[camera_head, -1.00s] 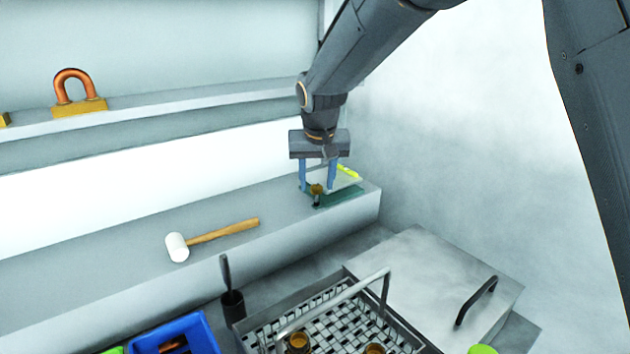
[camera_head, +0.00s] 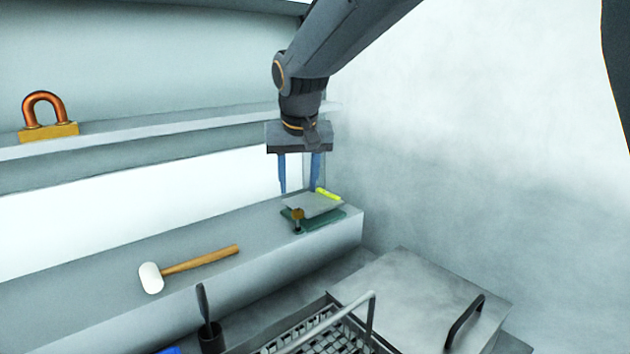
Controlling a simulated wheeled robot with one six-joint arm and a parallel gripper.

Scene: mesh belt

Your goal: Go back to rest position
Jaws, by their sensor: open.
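My gripper (camera_head: 299,190) hangs from the arm at the upper middle, with its two blue fingers apart and pointing down. Nothing shows between the fingers. It is above the right end of the ledge, over a green base with a pale plate (camera_head: 318,206). A small brown and black item (camera_head: 297,220) stands at the front of this base, below the fingers and apart from them.
A mallet (camera_head: 195,261) lies on the ledge (camera_head: 95,290). A copper U-shaped piece on a yellow block (camera_head: 46,118) sits on the upper shelf. Below are a dark cup with a handle (camera_head: 211,336), a mesh basket (camera_head: 315,338) and a metal lid (camera_head: 415,300).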

